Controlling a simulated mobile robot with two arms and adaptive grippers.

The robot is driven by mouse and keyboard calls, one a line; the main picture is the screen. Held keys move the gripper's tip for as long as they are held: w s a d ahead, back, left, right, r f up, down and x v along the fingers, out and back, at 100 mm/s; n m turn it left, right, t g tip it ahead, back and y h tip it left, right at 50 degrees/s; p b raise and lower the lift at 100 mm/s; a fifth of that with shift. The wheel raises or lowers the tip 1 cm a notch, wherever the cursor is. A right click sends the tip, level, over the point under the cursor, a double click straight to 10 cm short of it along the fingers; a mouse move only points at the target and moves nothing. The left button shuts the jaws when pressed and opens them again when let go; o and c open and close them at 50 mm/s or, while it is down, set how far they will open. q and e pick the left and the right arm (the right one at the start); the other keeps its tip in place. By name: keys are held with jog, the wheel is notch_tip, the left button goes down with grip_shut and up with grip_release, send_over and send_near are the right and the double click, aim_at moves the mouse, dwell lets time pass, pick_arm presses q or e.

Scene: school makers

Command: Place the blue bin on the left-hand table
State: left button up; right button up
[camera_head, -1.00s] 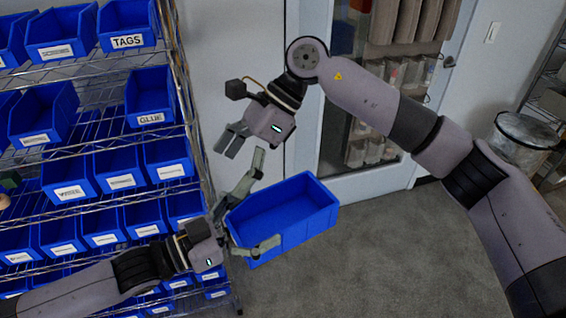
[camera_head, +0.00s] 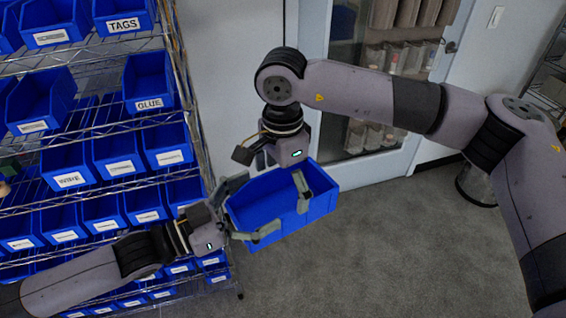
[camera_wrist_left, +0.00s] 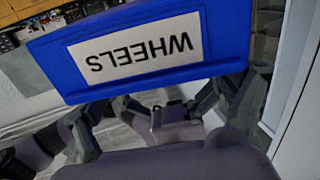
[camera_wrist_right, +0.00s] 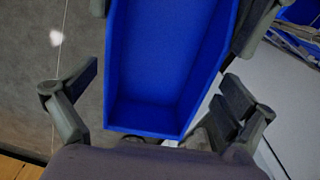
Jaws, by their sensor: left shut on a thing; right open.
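The blue bin (camera_head: 290,222) is held in the air in front of the shelf rack, open side up. My left gripper (camera_head: 238,208) is shut on its left end. The left wrist view shows the bin's label (camera_wrist_left: 138,47), reading WHEELS upside down.
A wire rack (camera_head: 100,139) full of labelled blue bins stands at the left, close to my left arm. A door (camera_head: 385,165) with a glass panel and a wall are behind. The grey floor (camera_head: 380,260) is clear.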

aim_at(283, 210)
jog(key=shift+f, duration=1.65)
jog(key=shift+c, duration=0.5)
jog(key=c, duration=0.8)
pick_arm(q)
jog(key=o, duration=0.9)
jog(key=shift+o, duration=0.2)
